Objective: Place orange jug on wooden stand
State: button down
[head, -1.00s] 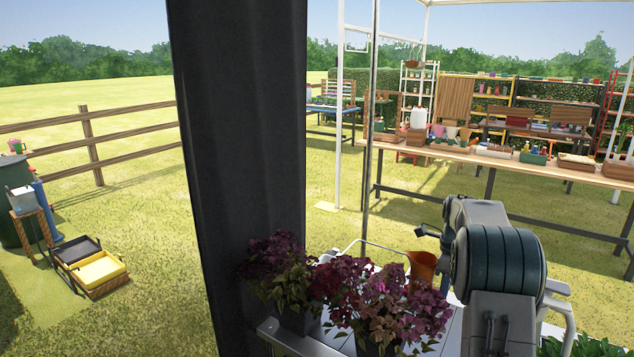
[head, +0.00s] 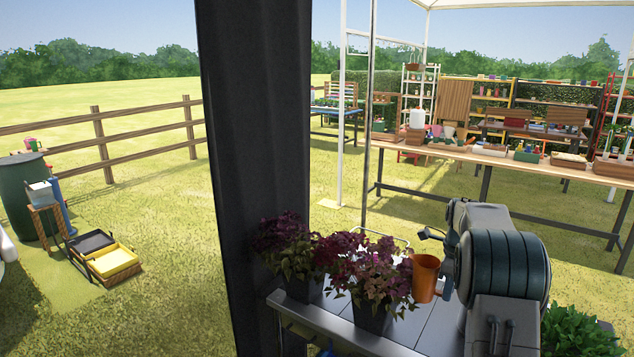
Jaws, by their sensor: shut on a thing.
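The orange jug (head: 426,278) is upright just left of my arm, above or at the far edge of the grey table; I cannot tell if it touches. My gripper (head: 444,284) is shut on the jug at its right side. My arm hides most of the gripper. A small wooden stand (head: 44,224) is on the grass at the far left, with a pale grey container (head: 40,193) on it. I cannot tell whether this is the task's stand.
Potted purple plants (head: 372,270) stand on the grey table (head: 325,318) in front of me. A dark post (head: 255,180) rises left of them. A green barrel (head: 28,190) and a crate with a yellow tray (head: 110,264) are at left. Open grass lies between.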

jog(key=s+a+f+n+b, duration=0.1)
jog(key=s+a+f+n, duration=0.6)
jog(key=n, duration=0.5)
jog(key=s+a+f+n+b, duration=0.2)
jog(key=s+a+f+n, duration=0.5)
jog(key=a+f+n, duration=0.4)
notch_tip(320, 180, down, 3)
jog(key=shift+s+a+r+n, duration=0.2)
jog(key=shift+s+n, duration=0.05)
jog(key=shift+n, duration=0.65)
